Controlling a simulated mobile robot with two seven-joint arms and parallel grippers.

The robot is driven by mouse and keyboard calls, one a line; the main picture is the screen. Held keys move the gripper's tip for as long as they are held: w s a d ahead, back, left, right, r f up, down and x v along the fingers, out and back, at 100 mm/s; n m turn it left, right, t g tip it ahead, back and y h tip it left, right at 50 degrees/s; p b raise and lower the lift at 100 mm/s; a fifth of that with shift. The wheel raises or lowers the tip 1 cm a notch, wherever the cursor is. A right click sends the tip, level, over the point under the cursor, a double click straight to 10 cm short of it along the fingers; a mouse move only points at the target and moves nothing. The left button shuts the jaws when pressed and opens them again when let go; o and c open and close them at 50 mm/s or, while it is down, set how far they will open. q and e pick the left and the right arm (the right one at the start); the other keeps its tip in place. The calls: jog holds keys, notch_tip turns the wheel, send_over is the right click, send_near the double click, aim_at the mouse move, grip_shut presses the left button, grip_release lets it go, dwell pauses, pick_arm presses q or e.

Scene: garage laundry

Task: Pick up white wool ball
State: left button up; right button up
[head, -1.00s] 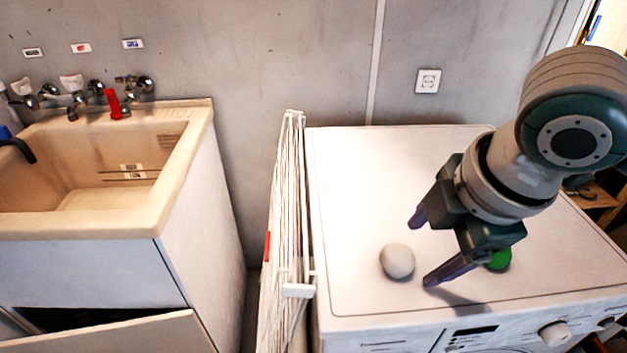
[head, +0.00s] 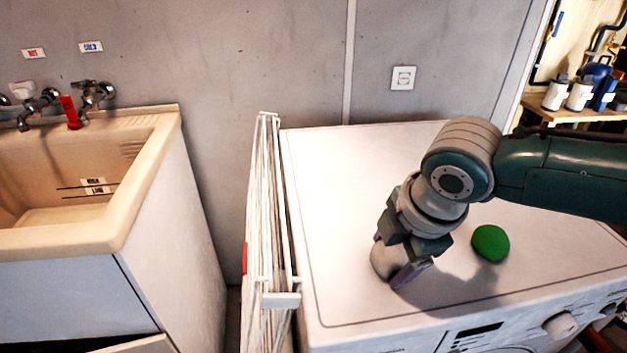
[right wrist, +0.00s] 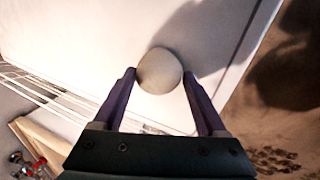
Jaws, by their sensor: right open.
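The white wool ball (head: 381,262) rests on the top of the white washing machine, partly hidden by my right gripper in the head view. My right gripper (head: 390,268) points down at it with its jaws open. In the right wrist view the ball (right wrist: 160,71) sits between the tips of the two purple fingers (right wrist: 158,80), with the left fingertip very close to it. I cannot tell whether either finger touches it. My left gripper is in neither view.
A green ball (head: 490,243) lies on the washing machine top (head: 330,180) to the right of my gripper. A folded white drying rack (head: 262,220) stands along the machine's left side. A beige sink (head: 150,190) is further left. The machine's back area is clear.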

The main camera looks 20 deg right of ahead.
jog(key=shift+f, duration=0.15)
jog(key=c, duration=1.1)
jog(key=shift+c, duration=0.2)
